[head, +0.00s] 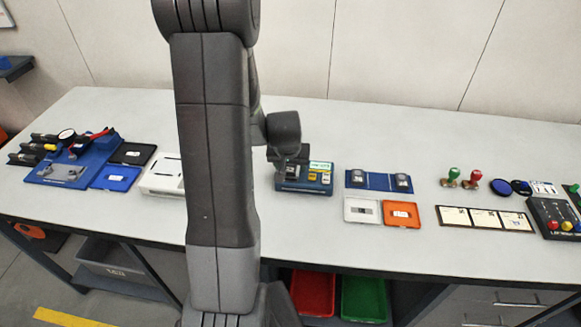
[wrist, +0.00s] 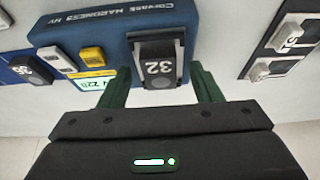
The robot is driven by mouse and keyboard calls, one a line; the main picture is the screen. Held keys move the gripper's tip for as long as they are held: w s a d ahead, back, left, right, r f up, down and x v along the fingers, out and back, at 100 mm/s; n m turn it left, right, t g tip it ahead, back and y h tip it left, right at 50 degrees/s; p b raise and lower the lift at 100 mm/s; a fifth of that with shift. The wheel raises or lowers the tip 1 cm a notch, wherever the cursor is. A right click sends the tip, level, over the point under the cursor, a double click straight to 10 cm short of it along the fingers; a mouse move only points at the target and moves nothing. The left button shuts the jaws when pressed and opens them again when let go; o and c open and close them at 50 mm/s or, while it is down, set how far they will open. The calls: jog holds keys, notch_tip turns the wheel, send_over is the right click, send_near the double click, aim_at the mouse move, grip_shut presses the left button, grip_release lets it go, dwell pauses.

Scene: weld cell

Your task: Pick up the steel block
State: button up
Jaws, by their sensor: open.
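My gripper (wrist: 160,76) is open, with one green finger on each side of the block. In the head view my gripper (head: 286,160) is down over the left end of the blue stand (head: 303,187). There the block is largely hidden by the gripper.
Yellow and silver pieces (wrist: 91,54) sit beside the block on the stand. A blue mat (head: 380,183) with two dark blocks lies to the right, with white and orange trays (head: 402,213) in front. A white case (head: 160,184) stands left, partly behind my arm.

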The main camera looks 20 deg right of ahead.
jog(key=c, duration=1.3)
jog(key=shift+o, duration=0.2)
jog(key=shift+r, duration=0.1)
